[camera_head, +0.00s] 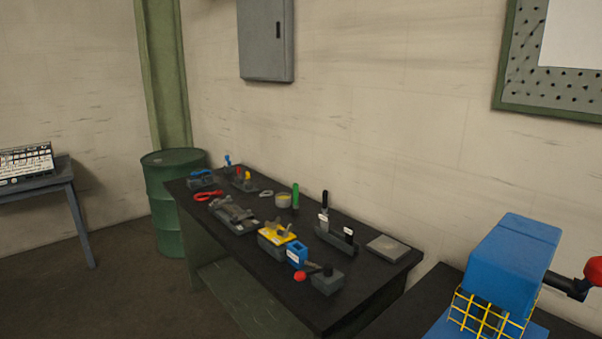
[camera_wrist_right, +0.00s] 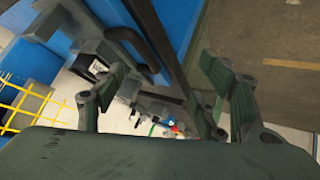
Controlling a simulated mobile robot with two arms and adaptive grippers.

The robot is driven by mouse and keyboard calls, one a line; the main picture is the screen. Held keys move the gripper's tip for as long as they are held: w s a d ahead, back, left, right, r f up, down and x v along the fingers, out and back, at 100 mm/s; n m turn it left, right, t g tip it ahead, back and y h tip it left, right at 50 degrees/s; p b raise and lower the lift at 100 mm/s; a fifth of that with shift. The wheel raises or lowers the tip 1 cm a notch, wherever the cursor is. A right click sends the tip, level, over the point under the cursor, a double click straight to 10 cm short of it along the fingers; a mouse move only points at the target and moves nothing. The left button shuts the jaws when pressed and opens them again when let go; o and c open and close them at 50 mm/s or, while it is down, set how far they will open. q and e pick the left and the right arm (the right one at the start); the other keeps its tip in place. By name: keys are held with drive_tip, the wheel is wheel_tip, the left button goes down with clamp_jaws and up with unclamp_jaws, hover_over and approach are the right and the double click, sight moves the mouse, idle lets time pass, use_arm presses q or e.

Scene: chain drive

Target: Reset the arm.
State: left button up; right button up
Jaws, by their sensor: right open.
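My right gripper (camera_wrist_right: 165,98) shows in the right wrist view with its two dark green fingers spread wide apart, one on each side. Nothing is between the fingers. A blue machine (camera_wrist_right: 185,25) with a dark curved handle (camera_wrist_right: 132,48) is beyond the fingers in that view. The blue machine (camera_head: 513,262) also stands at the lower right in the head view, with a yellow mesh guard (camera_head: 488,316) and a red-knobbed lever (camera_head: 590,270). Neither gripper shows in the head view. My left gripper is out of view.
A dark workbench (camera_head: 375,272) with several tools stands along the wall. A green drum (camera_head: 170,205) stands behind its far end. A small table (camera_head: 68,182) is at the left. A grey cabinet (camera_head: 266,40) hangs on the wall. The floor (camera_head: 110,290) at lower left is clear.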

drive_tip(key=s+a+f+m+g+y, duration=0.15)
drive_tip(key=s+f+g, duration=0.35)
drive_tip(key=s, duration=0.8)
wheel_tip(320, 180, down, 28)
drive_tip(key=s+g+b, duration=0.1)
drive_tip(key=g+b, duration=0.1)
drive_tip(key=s+d+f+b, duration=0.2)
drive_tip(key=s+d+f, duration=0.1)
drive_tip(key=s+f, duration=1.4)
wheel_tip(320, 180, down, 2)
drive_tip(key=shift+s+f+g, duration=0.1)
drive_tip(key=shift+s+g, duration=0.25)
drive_tip(key=shift+g, duration=0.05)
drive_tip(key=shift+n+h, duration=0.25)
